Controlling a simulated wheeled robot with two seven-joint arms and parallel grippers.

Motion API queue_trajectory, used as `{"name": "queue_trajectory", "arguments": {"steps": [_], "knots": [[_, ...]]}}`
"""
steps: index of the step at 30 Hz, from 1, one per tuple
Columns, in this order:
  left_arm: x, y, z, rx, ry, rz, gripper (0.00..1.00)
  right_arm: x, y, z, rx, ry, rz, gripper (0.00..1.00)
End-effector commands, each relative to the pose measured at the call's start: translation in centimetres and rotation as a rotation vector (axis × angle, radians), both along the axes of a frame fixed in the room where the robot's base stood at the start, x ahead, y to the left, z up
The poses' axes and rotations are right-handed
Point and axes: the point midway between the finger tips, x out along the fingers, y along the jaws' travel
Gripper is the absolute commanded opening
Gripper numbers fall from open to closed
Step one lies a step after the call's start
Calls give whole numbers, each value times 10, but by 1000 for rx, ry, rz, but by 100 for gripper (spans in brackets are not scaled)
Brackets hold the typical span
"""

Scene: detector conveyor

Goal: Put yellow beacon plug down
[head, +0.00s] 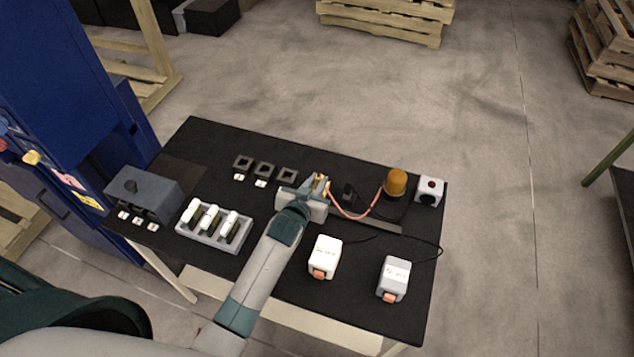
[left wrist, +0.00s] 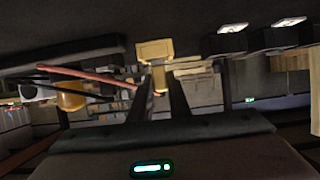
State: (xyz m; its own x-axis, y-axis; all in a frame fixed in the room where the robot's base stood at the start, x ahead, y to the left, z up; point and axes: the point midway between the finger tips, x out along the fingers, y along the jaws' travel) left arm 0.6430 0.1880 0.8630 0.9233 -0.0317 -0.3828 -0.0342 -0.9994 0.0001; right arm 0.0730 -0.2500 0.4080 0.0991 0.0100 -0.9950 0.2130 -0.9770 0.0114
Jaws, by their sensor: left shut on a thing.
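The yellow beacon plug (head: 326,181) is in the jaws of my left gripper (head: 319,187), over the middle of the black table. In the left wrist view the yellow plug (left wrist: 155,51) shows at the tips of the two dark fingers (left wrist: 159,90). I cannot tell whether it touches the tabletop. An orange-red cable (head: 347,214) runs from the plug's side toward the amber beacon (head: 396,182) at the right. The gripper partly hides the plug in the head view. My right gripper is not in view.
Several dark square sockets (head: 264,170) stand left of the gripper. A grey tray (head: 212,239) with white pieces and a grey box (head: 146,192) lie farther left. White (head: 324,254) and grey (head: 394,276) boxes stand in front. A button box (head: 430,190) is at the right edge.

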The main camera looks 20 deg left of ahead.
Motion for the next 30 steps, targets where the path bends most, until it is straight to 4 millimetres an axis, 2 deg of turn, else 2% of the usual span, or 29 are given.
{"name": "queue_trajectory", "arguments": {"steps": [6,7,9,22,30], "knots": [[0,0,-3,-1,0,0,0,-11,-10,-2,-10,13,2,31],[0,0,-4,-1,0,0,19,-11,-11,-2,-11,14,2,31],[0,0,-3,-1,0,0,35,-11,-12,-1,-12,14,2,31],[0,0,1,0,0,0,35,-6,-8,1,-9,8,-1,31],[-20,1,6,-1,0,0,35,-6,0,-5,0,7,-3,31]]}}
